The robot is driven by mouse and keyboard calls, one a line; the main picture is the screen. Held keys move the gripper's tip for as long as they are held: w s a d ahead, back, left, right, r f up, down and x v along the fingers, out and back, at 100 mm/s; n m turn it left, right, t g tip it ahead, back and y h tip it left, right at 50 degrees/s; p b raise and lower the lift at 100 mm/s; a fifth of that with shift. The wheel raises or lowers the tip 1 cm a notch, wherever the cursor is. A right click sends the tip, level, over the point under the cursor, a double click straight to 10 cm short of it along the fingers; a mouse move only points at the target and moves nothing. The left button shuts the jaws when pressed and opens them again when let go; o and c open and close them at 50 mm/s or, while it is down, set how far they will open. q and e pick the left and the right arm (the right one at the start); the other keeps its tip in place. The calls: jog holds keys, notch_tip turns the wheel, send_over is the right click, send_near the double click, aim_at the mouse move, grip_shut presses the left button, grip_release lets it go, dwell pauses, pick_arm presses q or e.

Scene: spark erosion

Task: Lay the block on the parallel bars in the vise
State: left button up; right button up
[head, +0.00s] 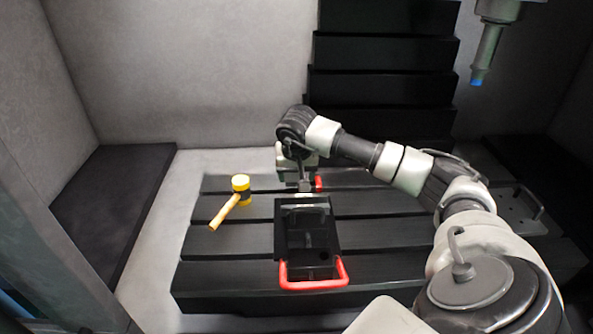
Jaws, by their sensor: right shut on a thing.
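The dark vise (282,238) stands on the slotted black table, with its red handle (315,287) toward me. My right gripper (305,187) points down at the far end of the vise. It is shut on what looks like the block (301,201), a pale strip just below the fingers. Whether the block touches the vise is unclear. The parallel bars cannot be made out in the dark vise opening. My left gripper is out of view.
A yellow mallet (231,200) lies on the black slotted table (215,268), left of the vise. A blue-tipped machine head (485,55) hangs at the upper right. Stepped black covers (385,55) rise behind my arm. The table's front left is clear.

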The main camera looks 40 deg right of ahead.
aim_at(296, 195)
jog(key=shift+f+b, duration=0.85)
jog(key=shift+f, duration=0.7)
jog(key=shift+f+b, duration=1.5)
jog(key=shift+f, duration=0.65)
jog(key=o, duration=1.3)
jog(key=shift+s+f, duration=0.1)
jog(key=shift+c, duration=0.2)
notch_tip(296, 195, up, 11)
jog(key=p, duration=0.7)
